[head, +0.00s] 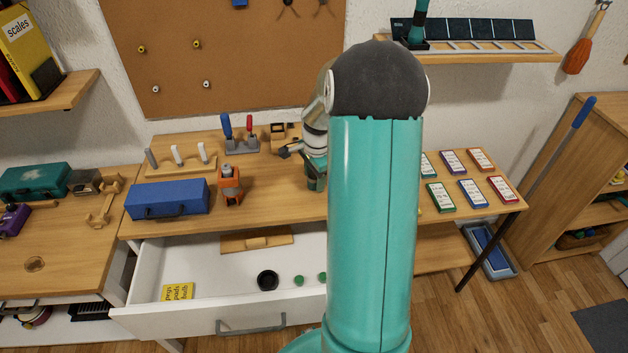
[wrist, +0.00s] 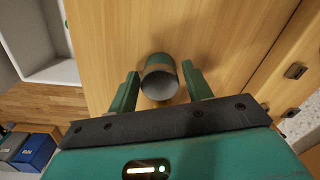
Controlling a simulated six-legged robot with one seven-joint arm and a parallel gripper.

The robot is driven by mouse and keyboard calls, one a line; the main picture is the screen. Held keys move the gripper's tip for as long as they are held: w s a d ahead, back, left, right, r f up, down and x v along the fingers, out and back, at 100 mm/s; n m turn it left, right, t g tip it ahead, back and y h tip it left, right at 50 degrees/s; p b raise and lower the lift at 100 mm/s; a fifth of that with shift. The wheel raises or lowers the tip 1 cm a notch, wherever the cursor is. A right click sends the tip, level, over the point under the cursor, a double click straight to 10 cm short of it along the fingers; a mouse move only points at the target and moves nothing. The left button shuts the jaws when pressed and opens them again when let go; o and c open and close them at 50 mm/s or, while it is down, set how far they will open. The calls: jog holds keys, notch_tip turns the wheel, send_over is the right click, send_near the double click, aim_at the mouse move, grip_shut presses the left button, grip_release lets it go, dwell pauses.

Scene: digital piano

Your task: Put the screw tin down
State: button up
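The screw tin (wrist: 159,82) is a small green cylinder with a tan band and a grey end facing the wrist camera. It appears to stand upright on the wooden desk top (wrist: 215,30). My gripper (wrist: 160,70) has one green finger on each side of the tin, with a narrow gap showing on both sides, so it looks open around it. In the head view the tin (head: 316,184) shows low beneath my gripper (head: 316,168), just left of my large teal arm link, which hides part of the desk.
A blue toolbox (head: 168,199) and an orange tool (head: 230,185) stand left of the tin. A screwdriver rack (head: 241,146) is behind. Several labelled cards (head: 440,197) lie to the right. An open white drawer (head: 200,270) juts out below the desk's front edge.

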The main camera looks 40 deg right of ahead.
jog(key=c, duration=0.8)
jog(key=shift+c, duration=0.2)
jog(key=shift+r, duration=0.1)
